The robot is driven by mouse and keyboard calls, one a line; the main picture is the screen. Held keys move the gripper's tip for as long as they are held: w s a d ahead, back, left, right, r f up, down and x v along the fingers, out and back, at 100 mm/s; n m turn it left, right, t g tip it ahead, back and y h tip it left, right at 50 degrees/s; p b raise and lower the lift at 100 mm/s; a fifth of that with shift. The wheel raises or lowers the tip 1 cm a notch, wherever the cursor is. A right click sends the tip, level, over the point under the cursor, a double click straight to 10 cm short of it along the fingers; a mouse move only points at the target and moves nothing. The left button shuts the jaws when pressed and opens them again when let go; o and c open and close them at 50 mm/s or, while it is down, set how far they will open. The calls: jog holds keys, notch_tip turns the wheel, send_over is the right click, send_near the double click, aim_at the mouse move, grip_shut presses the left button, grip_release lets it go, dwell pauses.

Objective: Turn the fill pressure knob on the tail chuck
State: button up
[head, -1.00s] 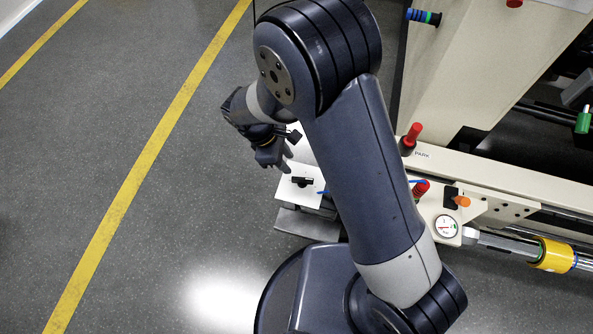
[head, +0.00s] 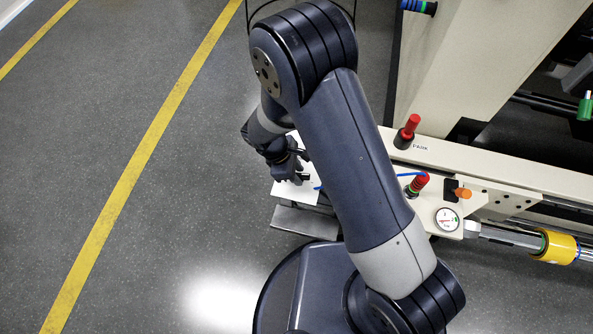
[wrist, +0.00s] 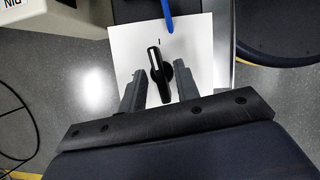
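The knob (wrist: 158,68) is a black bar-shaped handle with a pale stripe on a round base, on a white plate (wrist: 203,50). In the wrist view its bar points almost up, close to a small black mark on the plate. My gripper (wrist: 160,88) is open, with one finger to each side of the knob and gaps showing between. I cannot tell whether the fingertips are down at the knob's height. In the head view my gripper (head: 293,172) is over the white plate (head: 284,189) and largely covers the knob.
A blue hose (wrist: 168,15) meets the plate's far edge. Right of my arm, the head view shows a pressure gauge (head: 447,219), red knobs (head: 411,127), an orange knob (head: 462,193) and a yellow-collared cylinder (head: 557,248). Open floor with yellow lines (head: 150,150) lies left.

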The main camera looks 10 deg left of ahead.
grip_shut()
jog(key=shift+m+g, duration=0.4)
jog(key=shift+m, duration=0.7)
jog(key=shift+o, duration=0.3)
grip_release()
jog(key=shift+r, duration=0.1)
jog(key=p+v, duration=0.3)
jog(key=v, duration=0.7)
jog(key=shift+r, duration=0.35)
jog(key=shift+w+a, duration=0.1)
jog(key=shift+a, duration=0.05)
